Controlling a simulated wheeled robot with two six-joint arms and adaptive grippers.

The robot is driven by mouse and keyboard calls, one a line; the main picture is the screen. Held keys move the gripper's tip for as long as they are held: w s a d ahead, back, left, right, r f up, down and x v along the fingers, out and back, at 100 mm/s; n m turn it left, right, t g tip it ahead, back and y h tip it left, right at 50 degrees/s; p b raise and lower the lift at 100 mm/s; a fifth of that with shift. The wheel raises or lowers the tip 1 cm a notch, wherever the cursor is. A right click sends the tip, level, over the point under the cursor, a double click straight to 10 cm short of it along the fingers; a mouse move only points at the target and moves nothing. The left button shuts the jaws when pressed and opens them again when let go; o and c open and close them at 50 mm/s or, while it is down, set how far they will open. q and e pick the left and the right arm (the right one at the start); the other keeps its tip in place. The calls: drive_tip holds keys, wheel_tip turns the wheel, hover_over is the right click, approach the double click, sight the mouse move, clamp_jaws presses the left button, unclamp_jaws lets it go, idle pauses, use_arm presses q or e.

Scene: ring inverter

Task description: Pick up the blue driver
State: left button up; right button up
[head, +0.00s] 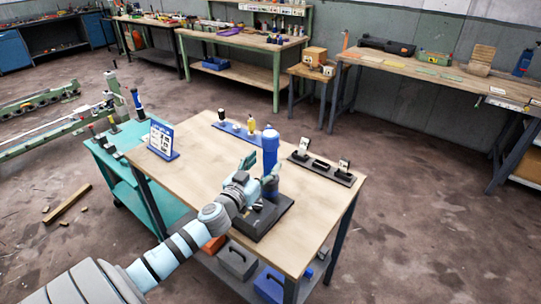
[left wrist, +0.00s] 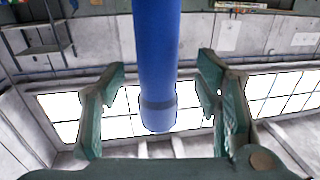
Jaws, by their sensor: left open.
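The blue driver (head: 270,143) is a thick blue cylinder standing upright at the dark base (head: 272,221) on the wooden workbench. My left gripper (head: 263,174) is beside it, its fingers open around the shaft. In the left wrist view the driver (left wrist: 156,50) comes down from the top, ending in a lighter blue section. It lies between the spread green fingers of the left gripper (left wrist: 161,80), with a visible gap on each side. The driver's lower part is partly hidden by the gripper in the head view. My right gripper is not in view.
A blue rack (head: 232,131) with small tools stands behind, and a dark tray (head: 320,169) with parts to the right. The bench's front right is clear.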

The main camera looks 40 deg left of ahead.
sight(267, 158)
use_arm(q)
drive_tip(key=shift+w+r+p, duration=0.8)
drive_tip(key=shift+w+r, duration=0.1)
drive_tip(key=shift+w+a+f, duration=0.1)
drive_tip(key=shift+w+f, duration=0.05)
drive_tip(key=shift+w, duration=0.4)
drive_tip(key=shift+w+a+f, duration=0.1)
drive_tip(key=shift+w+f, duration=0.05)
drive_tip(key=shift+w, duration=0.4)
drive_tip(key=shift+f, duration=0.2)
drive_tip(key=c, duration=1.3)
drive_tip(key=shift+r, duration=0.1)
clamp_jaws()
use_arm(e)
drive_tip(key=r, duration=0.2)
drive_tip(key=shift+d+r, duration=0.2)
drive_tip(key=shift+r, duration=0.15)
use_arm(q)
drive_tip(key=shift+r, duration=0.1)
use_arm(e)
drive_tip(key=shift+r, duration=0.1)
